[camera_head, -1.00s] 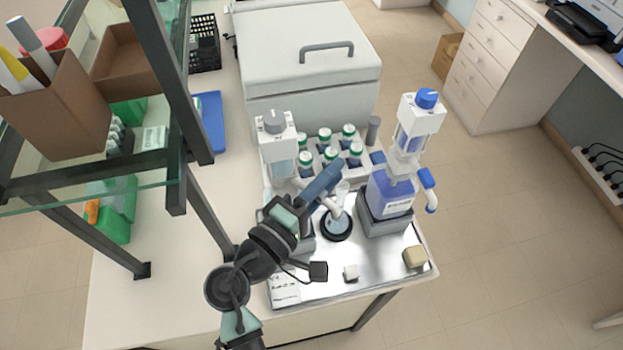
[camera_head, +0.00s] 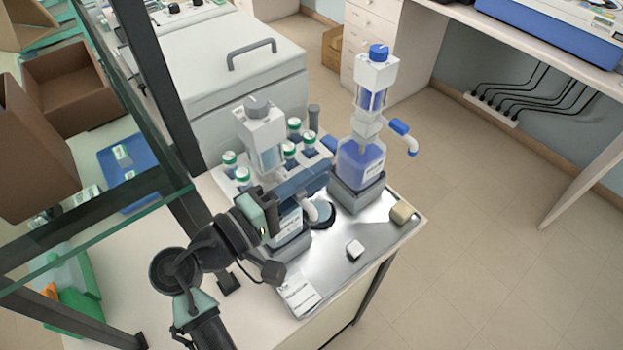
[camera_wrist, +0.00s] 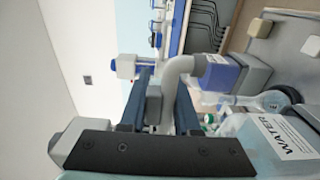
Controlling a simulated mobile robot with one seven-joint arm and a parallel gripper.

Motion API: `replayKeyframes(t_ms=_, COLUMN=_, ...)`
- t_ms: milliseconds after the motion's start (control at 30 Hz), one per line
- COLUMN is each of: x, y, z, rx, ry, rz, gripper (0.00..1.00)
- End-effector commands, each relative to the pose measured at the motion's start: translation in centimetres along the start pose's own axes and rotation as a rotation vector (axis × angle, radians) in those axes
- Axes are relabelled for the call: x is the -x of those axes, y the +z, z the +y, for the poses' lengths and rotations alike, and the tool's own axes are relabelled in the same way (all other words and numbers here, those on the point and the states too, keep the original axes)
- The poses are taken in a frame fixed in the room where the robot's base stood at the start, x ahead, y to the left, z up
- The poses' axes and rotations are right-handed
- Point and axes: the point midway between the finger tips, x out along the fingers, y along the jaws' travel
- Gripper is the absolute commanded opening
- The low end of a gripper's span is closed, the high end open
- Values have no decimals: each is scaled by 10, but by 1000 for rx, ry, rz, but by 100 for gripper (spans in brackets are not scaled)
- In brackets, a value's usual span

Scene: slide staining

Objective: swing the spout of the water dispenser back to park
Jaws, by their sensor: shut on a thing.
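The water dispenser (camera_head: 259,125) has a grey knob and a clear bottle. Its bottle, labelled WATER (camera_wrist: 283,136), also shows in the wrist view. Its white curved spout (camera_head: 324,209) points down beside the black round dish (camera_head: 323,217), partly hiding it. My gripper (camera_head: 318,180) is in front of the dispenser and hides part of its bottle. In the wrist view, my gripper's (camera_wrist: 160,98) blue fingers are shut on the grey block of the spout (camera_wrist: 181,70).
A second dispenser with blue liquid (camera_head: 362,160) stands to the right, its own spout pointing right. Green-capped bottles (camera_head: 290,152) stand behind. A white cube (camera_head: 355,249) and a beige block (camera_head: 401,212) lie on the metal tray (camera_head: 345,270). A glass shelf frame (camera_head: 150,100) stands left.

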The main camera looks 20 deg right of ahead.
Motion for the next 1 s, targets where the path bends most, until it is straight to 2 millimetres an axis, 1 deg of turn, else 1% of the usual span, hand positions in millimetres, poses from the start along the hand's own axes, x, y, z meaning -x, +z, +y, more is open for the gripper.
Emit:
replayKeyframes(t_ms=200, x=2, y=1, z=1, rx=-2, ry=3, rz=-39, gripper=0)
replayKeyframes(t_ms=600, x=2, y=2, z=1, rx=0, ry=2, rz=-46, gripper=0)
replayKeyframes(t_ms=633, x=2, y=2, z=1, rx=0, ry=2, rz=-46, gripper=32)
replayKeyframes(t_ms=767, x=2, y=2, z=1, rx=0, ry=2, rz=-45, gripper=56)
replayKeyframes(t_ms=800, x=2, y=2, z=1, rx=0, ry=2, rz=-45, gripper=59)
replayKeyframes(t_ms=1000, x=2, y=2, z=0, rx=1, ry=1, rz=-44, gripper=59)
